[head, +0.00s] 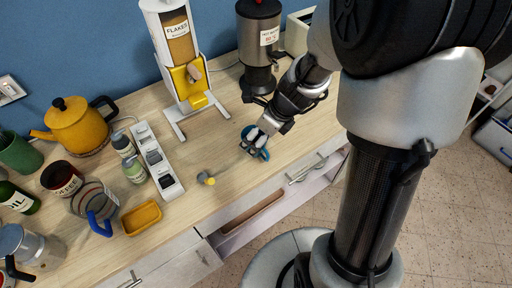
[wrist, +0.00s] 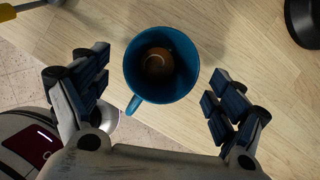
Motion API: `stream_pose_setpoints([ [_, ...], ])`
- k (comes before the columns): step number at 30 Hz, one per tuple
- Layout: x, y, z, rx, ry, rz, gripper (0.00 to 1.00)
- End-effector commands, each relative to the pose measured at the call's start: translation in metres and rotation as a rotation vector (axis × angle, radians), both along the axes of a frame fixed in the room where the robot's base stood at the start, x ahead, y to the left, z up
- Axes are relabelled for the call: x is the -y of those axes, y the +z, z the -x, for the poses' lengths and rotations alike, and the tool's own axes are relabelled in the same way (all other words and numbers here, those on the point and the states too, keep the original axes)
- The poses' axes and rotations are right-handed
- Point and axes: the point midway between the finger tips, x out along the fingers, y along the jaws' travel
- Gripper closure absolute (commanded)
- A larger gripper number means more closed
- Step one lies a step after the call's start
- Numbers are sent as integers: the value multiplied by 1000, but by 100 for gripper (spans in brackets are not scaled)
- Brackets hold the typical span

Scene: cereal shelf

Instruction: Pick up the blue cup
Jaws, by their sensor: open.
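The blue cup (wrist: 161,90) stands on the wooden counter in the wrist view, seen from above, with its handle toward the lower left. Something round and brown (wrist: 158,63) lies inside it. My gripper (wrist: 160,92) is open, one finger on each side of the cup, with a visible gap on both sides. In the head view the cup (head: 262,154) is mostly hidden beneath my gripper (head: 254,141), near the counter's front edge.
A small yellow-tipped object (head: 206,178) lies left of the cup.

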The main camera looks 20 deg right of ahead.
Motion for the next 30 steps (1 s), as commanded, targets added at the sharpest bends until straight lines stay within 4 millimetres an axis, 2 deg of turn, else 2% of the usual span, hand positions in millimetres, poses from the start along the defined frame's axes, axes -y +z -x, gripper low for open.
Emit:
stream_pose_setpoints([
  [1,-2,-13,-2,-1,1,0,12],
  [4,-5,-25,-6,-1,0,1,12],
  [12,-6,-25,-8,1,0,1,13],
  [30,-6,-25,-7,0,0,0,53],
])
